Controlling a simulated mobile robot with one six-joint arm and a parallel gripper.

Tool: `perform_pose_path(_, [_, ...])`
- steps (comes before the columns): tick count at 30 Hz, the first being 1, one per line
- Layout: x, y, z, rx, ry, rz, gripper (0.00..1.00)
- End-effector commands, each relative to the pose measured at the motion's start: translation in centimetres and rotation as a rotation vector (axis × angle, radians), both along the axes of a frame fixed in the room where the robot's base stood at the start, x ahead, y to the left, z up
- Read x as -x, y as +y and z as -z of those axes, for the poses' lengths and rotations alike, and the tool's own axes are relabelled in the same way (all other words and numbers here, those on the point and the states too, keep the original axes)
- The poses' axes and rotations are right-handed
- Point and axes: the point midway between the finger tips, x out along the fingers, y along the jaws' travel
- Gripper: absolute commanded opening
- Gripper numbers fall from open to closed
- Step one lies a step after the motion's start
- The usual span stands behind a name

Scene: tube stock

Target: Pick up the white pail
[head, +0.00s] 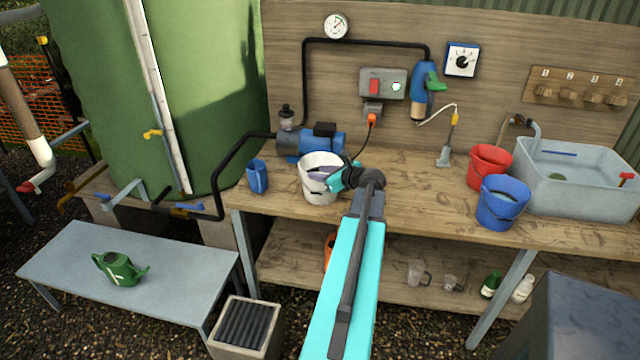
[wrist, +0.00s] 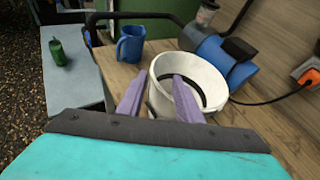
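The white pail (head: 318,188) stands upright on the wooden bench, in front of the blue pump. It also shows in the wrist view (wrist: 205,62), with a dark handle visible across its opening. My gripper (wrist: 160,76) has two purple fingers, spread apart with a gap between them. In the wrist view the left finger lies outside the pail's left side and the right finger overlaps its opening, with the near-left wall between them. In the head view my gripper (head: 324,173) is at the pail's rim, partly hidden by my wrist. Contact cannot be told.
A blue jug (head: 257,177) stands left of the pail, and the blue pump (head: 312,143) is close behind. A red bucket (head: 488,166), a blue bucket (head: 502,204) and a grey sink (head: 575,190) are at the right. The bench between is mostly clear.

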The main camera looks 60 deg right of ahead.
Motion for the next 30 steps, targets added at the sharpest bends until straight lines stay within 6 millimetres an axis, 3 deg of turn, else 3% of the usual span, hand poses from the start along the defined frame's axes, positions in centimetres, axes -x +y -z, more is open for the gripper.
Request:
perform_pose_path(6, [-2.2, -0.9, 0.9, 0.000, 0.001, -0.001, 0.32])
perform_pose_path(22, [-2.8, -1.0, 1.2, 0.001, 0.001, 0.000, 0.32])
perform_pose_path(30, [-4.9, -1.5, 2.3, -0.002, 0.001, -0.002, 0.32])
